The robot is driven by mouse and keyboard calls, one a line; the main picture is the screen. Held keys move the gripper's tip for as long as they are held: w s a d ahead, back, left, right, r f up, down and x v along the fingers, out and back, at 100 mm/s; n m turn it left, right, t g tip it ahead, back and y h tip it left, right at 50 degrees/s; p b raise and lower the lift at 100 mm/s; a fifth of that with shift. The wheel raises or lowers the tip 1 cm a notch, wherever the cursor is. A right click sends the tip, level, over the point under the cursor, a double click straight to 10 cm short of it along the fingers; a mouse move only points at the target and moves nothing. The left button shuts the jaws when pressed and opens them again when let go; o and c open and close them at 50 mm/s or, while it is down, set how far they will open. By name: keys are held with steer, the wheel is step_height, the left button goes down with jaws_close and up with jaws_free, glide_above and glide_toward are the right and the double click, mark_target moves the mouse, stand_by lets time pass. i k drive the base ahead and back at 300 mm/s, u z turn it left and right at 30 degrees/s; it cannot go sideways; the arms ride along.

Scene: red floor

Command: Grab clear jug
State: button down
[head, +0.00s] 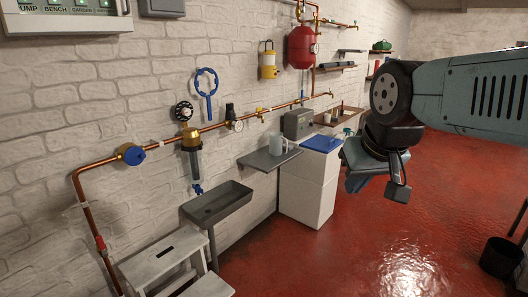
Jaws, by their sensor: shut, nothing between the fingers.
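A clear, pale jug (278,144) with a handle stands upright on a small grey wall shelf (262,161), near the middle of the head view. My arm reaches in from the right edge. My gripper (397,190) hangs at its end, to the right of the jug and apart from it. It is shut and empty. The fingers are small and dark here. No part of the jug is hidden by my arm.
A grey sink (217,201) and white step stool (163,262) are at lower left. Copper pipes (222,127) run along the brick wall. A black bucket (500,257) stands at right; the red floor between is clear.

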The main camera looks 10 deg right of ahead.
mark_target(276, 138)
steer(key=z, duration=0.2)
steer(key=i, duration=0.9)
steer(key=u, duration=0.05)
steer(key=k, duration=0.65)
steer(key=z, duration=0.3)
steer(key=i, duration=0.9)
steer(key=z, duration=0.3)
steer(key=i, duration=1.2)
steer(key=u, duration=0.45)
